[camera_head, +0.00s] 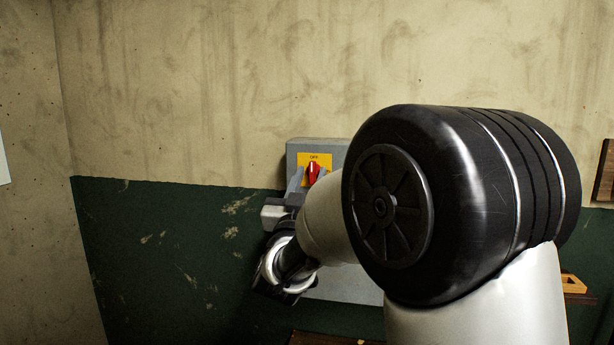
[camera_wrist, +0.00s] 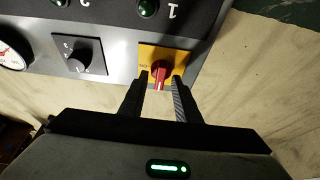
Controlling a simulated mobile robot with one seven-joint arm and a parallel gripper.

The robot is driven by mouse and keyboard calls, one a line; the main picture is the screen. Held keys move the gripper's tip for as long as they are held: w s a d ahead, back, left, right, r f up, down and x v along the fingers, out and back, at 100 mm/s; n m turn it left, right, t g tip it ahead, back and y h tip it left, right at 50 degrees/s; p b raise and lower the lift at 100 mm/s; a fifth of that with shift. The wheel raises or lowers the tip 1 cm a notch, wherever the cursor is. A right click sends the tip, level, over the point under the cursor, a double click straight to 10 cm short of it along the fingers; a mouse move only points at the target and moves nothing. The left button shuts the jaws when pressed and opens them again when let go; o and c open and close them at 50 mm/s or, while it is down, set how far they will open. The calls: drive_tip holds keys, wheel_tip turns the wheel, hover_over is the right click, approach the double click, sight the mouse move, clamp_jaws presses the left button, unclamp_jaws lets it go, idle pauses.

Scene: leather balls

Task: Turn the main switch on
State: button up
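The main switch is a red rotary knob (camera_head: 312,172) on a yellow plate (camera_head: 315,158), which is fixed to a grey box (camera_head: 330,148) on the wall. Text above the knob in the head view appears to read OFF. The red knob also shows in the wrist view (camera_wrist: 159,73), between the fingertips of my gripper (camera_wrist: 160,80). The fingers are open, one on each side of the knob, with gaps visible. I cannot tell whether either finger touches it. In the head view my arm hides the lower and right part of the box.
In the wrist view, a black knob (camera_wrist: 78,55), a white gauge (camera_wrist: 12,50) and green lamps (camera_wrist: 147,8) sit on the same panel. A wooden item (camera_head: 572,284) is at the right in the head view. The wall left of the box is clear.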

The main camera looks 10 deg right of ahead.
drive_tip(key=shift+c, duration=0.2)
drive_tip(key=c, duration=0.6)
drive_tip(key=shift+c, duration=0.2)
